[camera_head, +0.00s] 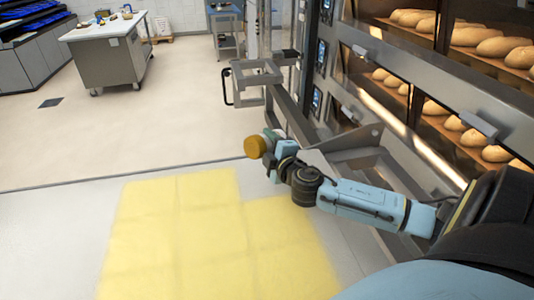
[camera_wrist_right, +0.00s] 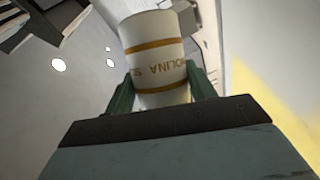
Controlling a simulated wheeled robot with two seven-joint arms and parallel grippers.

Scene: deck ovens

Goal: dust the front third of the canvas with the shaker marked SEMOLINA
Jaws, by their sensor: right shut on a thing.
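The shaker (camera_wrist_right: 155,35) is a white cylinder with gold bands and part of the word SEMOLINA on its side. My right gripper (camera_wrist_right: 161,88) is shut around it, one green finger on each side. In the head view the right gripper (camera_head: 272,143) reaches in from the right, in front of the ovens. The shaker's round yellow-brown end (camera_head: 254,147) points left toward the camera there, so the shaker looks tilted over. The rest of it is hidden. I cannot make out the canvas. My left gripper is not in view.
Deck ovens with loaves (camera_head: 505,46) stand on the right. A steel frame (camera_head: 258,76) juts out before them. A yellow patch (camera_head: 180,235) covers the floor at the front. A steel worktable (camera_head: 108,55) stands far left. The floor between is clear.

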